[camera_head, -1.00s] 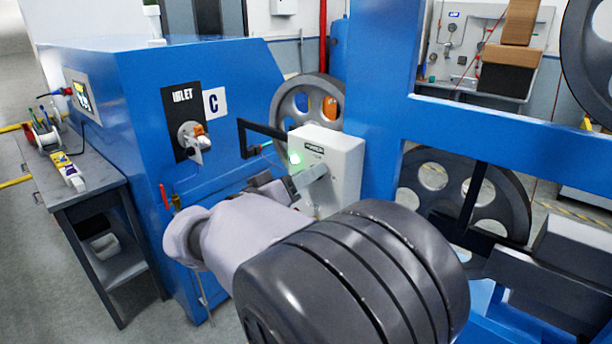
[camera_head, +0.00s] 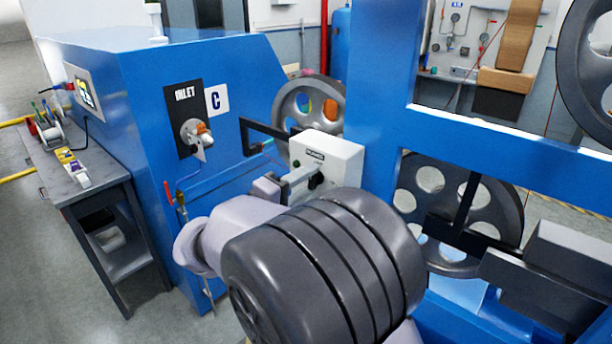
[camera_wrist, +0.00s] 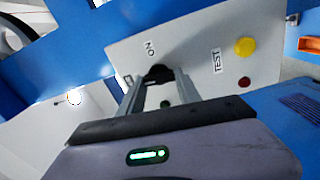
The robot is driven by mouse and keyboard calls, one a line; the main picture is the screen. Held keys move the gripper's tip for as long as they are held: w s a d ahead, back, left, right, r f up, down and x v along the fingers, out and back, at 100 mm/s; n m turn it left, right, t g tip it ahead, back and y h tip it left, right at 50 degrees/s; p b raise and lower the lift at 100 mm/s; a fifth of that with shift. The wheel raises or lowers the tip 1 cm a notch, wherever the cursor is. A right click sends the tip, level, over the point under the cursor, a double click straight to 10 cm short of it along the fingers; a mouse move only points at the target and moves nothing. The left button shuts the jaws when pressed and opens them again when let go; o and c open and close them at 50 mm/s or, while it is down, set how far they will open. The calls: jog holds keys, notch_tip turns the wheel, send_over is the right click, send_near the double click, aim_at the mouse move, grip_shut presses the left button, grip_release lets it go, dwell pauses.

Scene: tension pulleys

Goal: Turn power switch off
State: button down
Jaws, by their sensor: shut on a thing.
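The power switch is a black knob (camera_wrist: 158,73) on the face of a white control box (camera_head: 345,160); it also shows in the head view (camera_head: 317,181). An ON label (camera_wrist: 150,48) is printed beside the knob. My gripper (camera_wrist: 159,78) has one finger on each side of the knob and is shut on it. In the head view my gripper (camera_head: 303,182) reaches the box front from the left. The small green lamp (camera_head: 295,163) on the box looks dark. The knob is partly hidden between my fingers, and its exact pointing is hard to read.
The box also carries a yellow button (camera_wrist: 245,47), a red button (camera_wrist: 244,82) and a TEST label (camera_wrist: 217,61). A blue machine cabinet (camera_head: 140,130) stands left and a blue frame (camera_head: 385,70) right. A grey side table (camera_head: 95,180) is at the far left.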

jog(key=shift+n+p, duration=0.3)
jog(key=shift+n, duration=0.2)
jog(key=shift+f, duration=0.1)
jog(key=c, duration=0.8)
grip_release()
jog(key=shift+c, duration=0.2)
jog(key=p+v, duration=0.3)
jog(key=v, duration=1.4)
jog(key=shift+s, duration=0.2)
jog(key=shift+a, duration=0.1)
